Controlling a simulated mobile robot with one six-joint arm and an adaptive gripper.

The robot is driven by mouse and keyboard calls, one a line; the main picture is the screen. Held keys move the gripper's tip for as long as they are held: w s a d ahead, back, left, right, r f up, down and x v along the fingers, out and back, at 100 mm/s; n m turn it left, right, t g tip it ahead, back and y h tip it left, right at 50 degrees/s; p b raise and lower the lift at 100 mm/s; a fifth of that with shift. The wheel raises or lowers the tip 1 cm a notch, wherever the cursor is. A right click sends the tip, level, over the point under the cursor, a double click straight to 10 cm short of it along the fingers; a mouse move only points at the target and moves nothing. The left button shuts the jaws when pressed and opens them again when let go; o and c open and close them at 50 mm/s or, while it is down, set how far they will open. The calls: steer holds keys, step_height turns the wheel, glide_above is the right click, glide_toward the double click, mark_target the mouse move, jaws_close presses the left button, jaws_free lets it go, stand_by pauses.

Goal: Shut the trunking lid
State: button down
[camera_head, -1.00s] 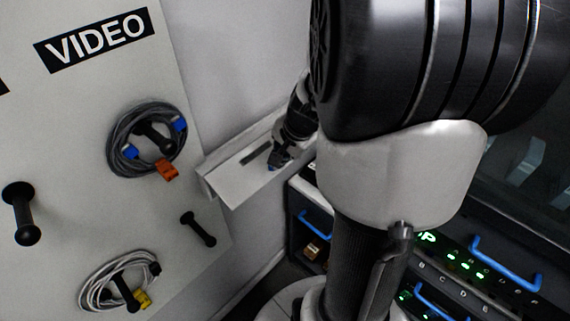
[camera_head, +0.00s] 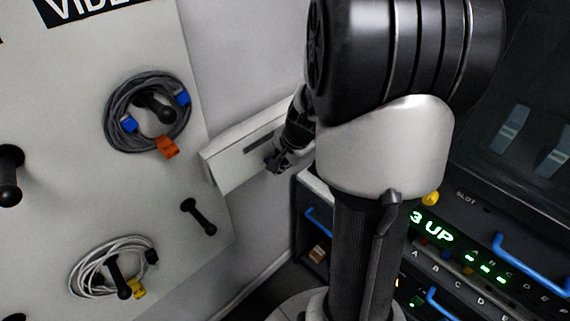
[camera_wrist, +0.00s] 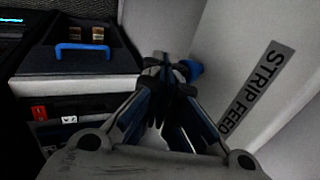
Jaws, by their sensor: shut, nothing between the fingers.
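The trunking lid (camera_head: 232,171) is a long white panel on the wall in the head view, right of the cable board. It stands steeply, close to the wall, with a dark label strip on its face. The wrist view shows the lid (camera_wrist: 293,118) at right, with its label reading STRIP FEED. My gripper (camera_head: 277,164) is at the right part of the lid, fingers shut and empty. In the wrist view my gripper (camera_wrist: 167,76) is left of the label, beside a small blue part (camera_wrist: 192,70). I cannot tell whether the fingertips touch the lid, or whether it is fully flush.
A grey cable coil (camera_head: 116,101) and a white cable coil (camera_head: 82,263) hang on black pegs at left. A bare peg (camera_head: 199,217) juts out below the lid. A dark equipment rack with blue handles (camera_head: 524,265) and lit displays stands at right.

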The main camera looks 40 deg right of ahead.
steer(key=shift+w+a+f, duration=0.1)
steer(key=shift+w+f, duration=0.7)
steer(key=shift+w, duration=0.05)
stand_by(0.3)
